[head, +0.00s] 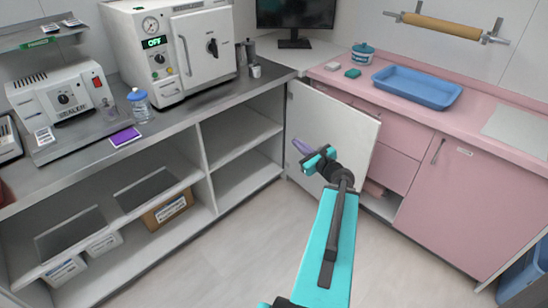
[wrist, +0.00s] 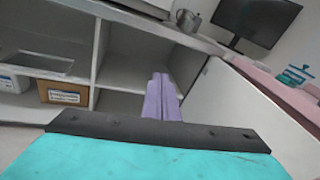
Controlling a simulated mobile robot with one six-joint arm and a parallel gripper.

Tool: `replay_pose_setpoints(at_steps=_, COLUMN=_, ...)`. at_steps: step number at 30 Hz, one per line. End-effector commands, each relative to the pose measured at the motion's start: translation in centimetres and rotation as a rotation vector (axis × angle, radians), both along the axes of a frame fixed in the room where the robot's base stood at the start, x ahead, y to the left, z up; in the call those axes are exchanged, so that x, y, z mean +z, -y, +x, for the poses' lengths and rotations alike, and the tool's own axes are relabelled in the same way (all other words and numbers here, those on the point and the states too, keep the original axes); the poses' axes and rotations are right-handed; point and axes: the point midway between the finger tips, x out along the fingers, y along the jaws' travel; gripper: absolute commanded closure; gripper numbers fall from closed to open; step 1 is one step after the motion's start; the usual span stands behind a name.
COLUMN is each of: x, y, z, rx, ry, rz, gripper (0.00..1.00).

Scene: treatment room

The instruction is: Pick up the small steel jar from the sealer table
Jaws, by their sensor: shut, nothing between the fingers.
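My gripper (head: 302,147) has purple fingers and is shut and empty, held in the air in front of the corner cabinets. In the wrist view its fingers (wrist: 161,98) lie together. The sealer (head: 62,98), a white machine with a red switch, stands on the steel counter (head: 192,112) at the left. A small grey vessel (head: 109,110) stands just right of it, far from my gripper. Another steel vessel (head: 246,52) stands right of the autoclave; a steel vessel (wrist: 188,20) also shows in the wrist view. I cannot tell for certain which is the small steel jar.
The autoclave (head: 170,55) stands behind. An open white door (head: 331,135) is close by my gripper. A blue tray (head: 417,88) sits on the pink counter. The floor (head: 225,250) is clear.

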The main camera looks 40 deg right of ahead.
Motion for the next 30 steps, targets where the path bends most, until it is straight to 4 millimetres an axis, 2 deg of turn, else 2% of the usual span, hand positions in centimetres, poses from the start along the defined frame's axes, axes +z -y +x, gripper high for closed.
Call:
replay_pose_setpoints(at_steps=1, x=2.5, y=1.5, z=-1.1, rx=-0.039, ry=0.018, rz=0.016, gripper=1.00)
replay_pose_setpoints(at_steps=3, x=4.6, y=3.3, z=-2.6, rx=-0.090, ry=0.045, rz=0.040, gripper=1.00)
replay_pose_setpoints(at_steps=9, x=9.8, y=7.9, z=-7.0, rx=-0.224, ry=0.122, rz=0.104, gripper=1.00)
replay_pose_setpoints(at_steps=12, x=11.6, y=9.4, z=-8.7, rx=-0.270, ry=0.153, rz=0.128, gripper=1.00)
replay_pose_setpoints(at_steps=18, x=12.9, y=10.7, z=-10.3, rx=-0.313, ry=0.184, rz=0.151, gripper=1.00)
replay_pose_setpoints(at_steps=26, x=12.9, y=10.8, z=-10.4, rx=-0.316, ry=0.185, rz=0.152, gripper=1.00)
replay_pose_setpoints(at_steps=30, x=12.9, y=10.8, z=-10.4, rx=-0.315, ry=0.185, rz=0.152, gripper=0.78)
